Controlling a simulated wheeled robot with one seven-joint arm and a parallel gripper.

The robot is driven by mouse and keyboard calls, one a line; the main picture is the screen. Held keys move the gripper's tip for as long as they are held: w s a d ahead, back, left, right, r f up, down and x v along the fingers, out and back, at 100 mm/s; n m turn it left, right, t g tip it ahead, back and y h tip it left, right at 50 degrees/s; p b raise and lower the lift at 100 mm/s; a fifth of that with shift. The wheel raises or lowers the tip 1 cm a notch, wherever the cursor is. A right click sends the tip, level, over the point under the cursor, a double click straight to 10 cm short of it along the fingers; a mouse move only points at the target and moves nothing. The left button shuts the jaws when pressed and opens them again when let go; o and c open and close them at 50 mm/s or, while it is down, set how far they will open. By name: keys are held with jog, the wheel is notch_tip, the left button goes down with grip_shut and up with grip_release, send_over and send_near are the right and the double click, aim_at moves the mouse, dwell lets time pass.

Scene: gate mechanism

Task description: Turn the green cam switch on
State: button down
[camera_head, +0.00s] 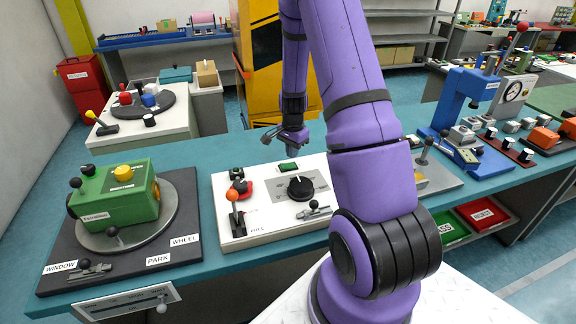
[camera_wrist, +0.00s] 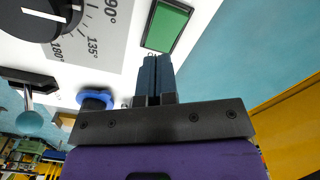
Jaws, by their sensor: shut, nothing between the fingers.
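The green switch (camera_wrist: 167,27) is a flat green rectangle in a dark frame on the white panel, near the top middle of the wrist view. In the head view it is a small green patch (camera_head: 288,167) at the panel's back edge. My gripper (camera_wrist: 157,60) is shut and empty, with its fingertips just below the switch's lower edge in the wrist view. Small lettering there is partly hidden by the fingertips. In the head view my gripper (camera_head: 292,147) is just behind and above the switch. I cannot tell whether the fingertips touch the panel.
A black dial knob (camera_head: 300,187) with degree marks sits in front of the switch. An orange-knobbed lever (camera_head: 233,196) stands at the panel's left. A green box (camera_head: 117,195) on a turntable is further left. A blue press (camera_head: 462,110) stands right of my arm.

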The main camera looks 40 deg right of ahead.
aim_at(291, 165)
jog(key=shift+r, duration=1.9)
jog(key=s+a+r+n+t, duration=0.1)
jog(key=s+a+r+n, duration=0.25)
jog(key=a+r, duration=0.6)
jog(key=s+a+r+n+t, duration=0.2)
jog(key=a+r+n, duration=0.35)
jog(key=r, duration=0.75)
jog(key=s+a+r+n+t, duration=0.1)
jog(key=s+a+r+n, duration=0.3)
jog(key=s, duration=0.5)
jog(key=s+a+r+n+t, duration=0.1)
jog(key=s+a+r+n, duration=0.3)
jog(key=s, duration=0.5)
jog(key=shift+s+a+r, duration=0.15)
jog(key=shift+a+r, duration=0.45)
jog(key=shift+a, duration=0.55)
